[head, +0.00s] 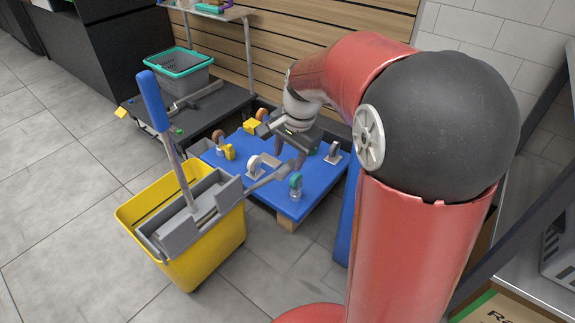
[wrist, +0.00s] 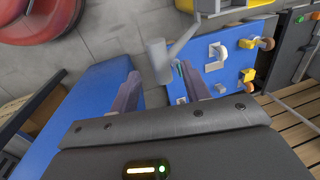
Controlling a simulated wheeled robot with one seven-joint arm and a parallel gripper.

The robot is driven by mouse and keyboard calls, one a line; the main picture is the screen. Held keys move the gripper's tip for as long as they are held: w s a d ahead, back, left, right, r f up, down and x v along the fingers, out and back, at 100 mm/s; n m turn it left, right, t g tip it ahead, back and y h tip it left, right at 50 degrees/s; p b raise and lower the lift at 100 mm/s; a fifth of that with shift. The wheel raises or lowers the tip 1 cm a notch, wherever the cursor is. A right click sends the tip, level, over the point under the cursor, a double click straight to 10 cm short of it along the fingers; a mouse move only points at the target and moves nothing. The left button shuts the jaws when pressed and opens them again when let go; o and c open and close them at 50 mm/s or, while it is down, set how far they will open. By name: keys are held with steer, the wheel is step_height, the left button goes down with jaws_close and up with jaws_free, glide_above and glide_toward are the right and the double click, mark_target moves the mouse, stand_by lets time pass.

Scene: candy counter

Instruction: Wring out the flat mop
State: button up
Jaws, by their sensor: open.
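The yellow mop bucket (head: 205,258) stands on the floor at the left of the head view. A grey wringer (head: 160,237) sits on its top. The mop's blue grip (head: 153,100) and grey pole stand tilted in the wringer; the mop head is mostly hidden there. The wringer's grey lever (head: 268,179) sticks out to the right, ending in a thicker handle. My gripper (head: 290,156) is open above the blue platform, close to the lever's end. In the wrist view, the lever handle (wrist: 157,62) appears between my open fingertips (wrist: 158,82); contact cannot be told.
A blue platform (head: 322,182) with several upturned casters lies below my gripper. A dark low cart (head: 225,100) with a grey-green basket (head: 180,72) stands behind it. A slatted wall (head: 290,40) closes the back. Tiled floor is clear at left.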

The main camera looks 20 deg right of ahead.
mark_target(286, 167)
steer(key=f, duration=0.4)
steer(key=shift+w+a, duration=0.25)
steer(key=shift+w, duration=0.05)
jaws_close()
